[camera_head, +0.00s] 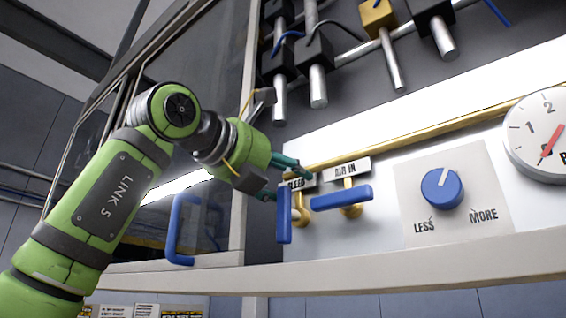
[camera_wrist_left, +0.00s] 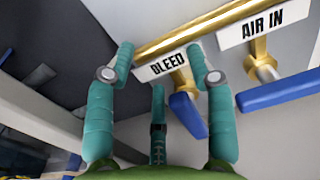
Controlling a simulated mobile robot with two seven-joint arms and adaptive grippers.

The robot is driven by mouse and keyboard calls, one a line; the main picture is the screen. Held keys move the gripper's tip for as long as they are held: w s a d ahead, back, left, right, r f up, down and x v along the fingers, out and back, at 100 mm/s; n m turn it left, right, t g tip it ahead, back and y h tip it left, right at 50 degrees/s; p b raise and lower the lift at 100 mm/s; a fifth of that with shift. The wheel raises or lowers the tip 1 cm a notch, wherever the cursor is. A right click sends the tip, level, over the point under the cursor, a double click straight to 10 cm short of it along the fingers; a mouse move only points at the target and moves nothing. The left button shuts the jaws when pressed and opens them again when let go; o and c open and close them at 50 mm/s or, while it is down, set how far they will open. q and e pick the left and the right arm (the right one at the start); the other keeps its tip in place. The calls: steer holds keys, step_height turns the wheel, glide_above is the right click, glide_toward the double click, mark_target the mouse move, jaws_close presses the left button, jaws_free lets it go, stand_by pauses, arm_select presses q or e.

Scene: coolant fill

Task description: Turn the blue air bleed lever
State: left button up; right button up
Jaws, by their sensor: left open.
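The blue bleed lever (camera_head: 284,215) hangs vertically on the white panel below the BLEED label (camera_head: 297,183). In the left wrist view the same lever (camera_wrist_left: 188,115) shows between the teal fingers, nearer the right one. My left gripper (camera_head: 288,180) is open and empty, with its fingers at the BLEED label and the top of the lever. In the left wrist view the open fingers (camera_wrist_left: 160,55) frame the label. I cannot tell whether any finger touches the lever. My right gripper is not in view.
A horizontal blue lever (camera_head: 341,197) under the AIR IN label sits close right of the bleed lever. A blue LESS/MORE knob (camera_head: 442,188) and a gauge (camera_head: 540,135) are further right. A yellow pipe (camera_head: 400,134) runs above. A glazed door with a blue handle (camera_head: 181,229) is at left.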

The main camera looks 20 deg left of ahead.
arm_select(q)
steer(key=shift+r, duration=1.25)
